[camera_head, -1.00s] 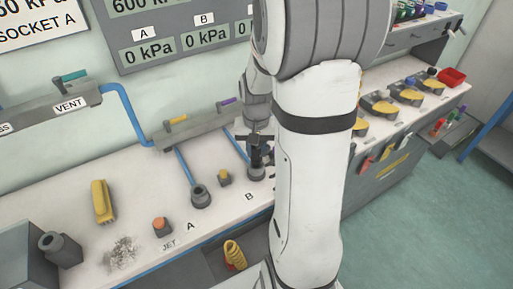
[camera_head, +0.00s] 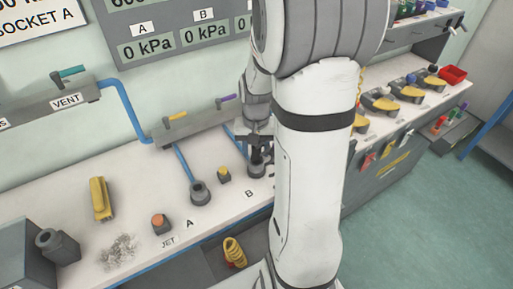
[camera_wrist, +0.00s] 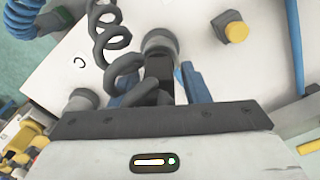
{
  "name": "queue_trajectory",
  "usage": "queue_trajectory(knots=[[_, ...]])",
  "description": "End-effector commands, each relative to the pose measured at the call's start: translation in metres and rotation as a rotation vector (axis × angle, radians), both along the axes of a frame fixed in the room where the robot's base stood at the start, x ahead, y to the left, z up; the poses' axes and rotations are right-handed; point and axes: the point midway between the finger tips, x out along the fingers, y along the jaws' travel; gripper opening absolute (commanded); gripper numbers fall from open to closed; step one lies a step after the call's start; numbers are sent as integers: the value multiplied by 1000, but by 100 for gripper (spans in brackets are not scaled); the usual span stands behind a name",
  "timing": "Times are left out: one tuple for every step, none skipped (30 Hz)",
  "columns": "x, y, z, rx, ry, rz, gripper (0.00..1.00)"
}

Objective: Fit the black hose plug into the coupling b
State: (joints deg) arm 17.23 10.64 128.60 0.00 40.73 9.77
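Coupling B (camera_head: 257,169) is a grey upright socket on the bench, beside the B label. My gripper (camera_head: 259,148) is right above it, partly covered by my arm. In the wrist view my gripper (camera_wrist: 158,92) is shut on the black hose plug (camera_wrist: 158,70), with a dark coiled hose (camera_wrist: 112,42) running off it to the upper left. The round grey coupling (camera_wrist: 160,42) shows just beyond the plug. The plug overlaps the coupling's mouth in view; I cannot tell how deep it sits.
Coupling A (camera_head: 200,192) stands to the left, with a yellow button (camera_head: 224,175) between the two couplings. An orange JET button (camera_head: 160,223), a yellow brush-like block (camera_head: 100,199) and grey shavings (camera_head: 119,251) lie further left.

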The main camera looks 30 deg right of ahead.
Motion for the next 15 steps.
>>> queue_trajectory(knots=[[0, 0, 0, 0, 0, 0, 46], [0, 0, 0, 0, 0, 0, 49], [0, 0, 0, 0, 0, 0, 52], [0, 0, 0, 0, 0, 0, 52], [0, 0, 0, 0, 0, 0, 52], [0, 0, 0, 0, -1, 0, 52], [0, 0, 0, 0, -1, 0, 52], [0, 0, 0, 0, 0, 0, 52], [0, 0, 0, 0, 0, 0, 52], [0, 0, 1, 0, -1, 0, 52], [0, 0, 3, -1, -2, 0, 52], [1, 0, 6, -1, -3, 0, 52], [1, 0, 9, -2, -4, 0, 52], [1, -1, 13, -1, -5, 0, 52], [1, 0, 19, -1, -5, 0, 52]])
